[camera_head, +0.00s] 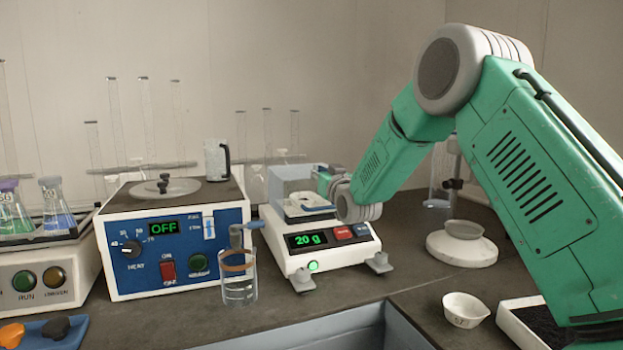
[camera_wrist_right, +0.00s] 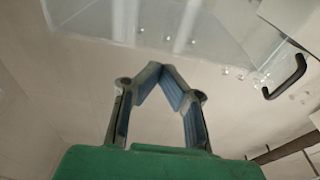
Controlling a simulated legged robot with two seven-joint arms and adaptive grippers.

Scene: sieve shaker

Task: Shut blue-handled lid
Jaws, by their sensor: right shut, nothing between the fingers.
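I cannot make out a clearly blue-handled lid in either view. In the right wrist view a clear panel (camera_wrist_right: 130,22) spans the top, and a dark curved handle (camera_wrist_right: 287,78) shows at the right; its colour reads as near black. My right gripper (camera_wrist_right: 160,68) is shut and empty, its blue-padded fingertips meeting below the panel and left of the handle. In the head view my right gripper (camera_head: 325,182) is at the balance (camera_head: 325,252), by its clear box (camera_head: 290,180); its fingers are mostly hidden. My left gripper is not in view.
Left of the balance stands a blue-fronted heater (camera_head: 180,250) with a round grey lid (camera_head: 165,190). A glass beaker (camera_head: 239,285) stands before it. A white bowl (camera_head: 465,310) sits right of the balance. Flasks (camera_head: 55,205) stand at far left. The bench front is partly clear.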

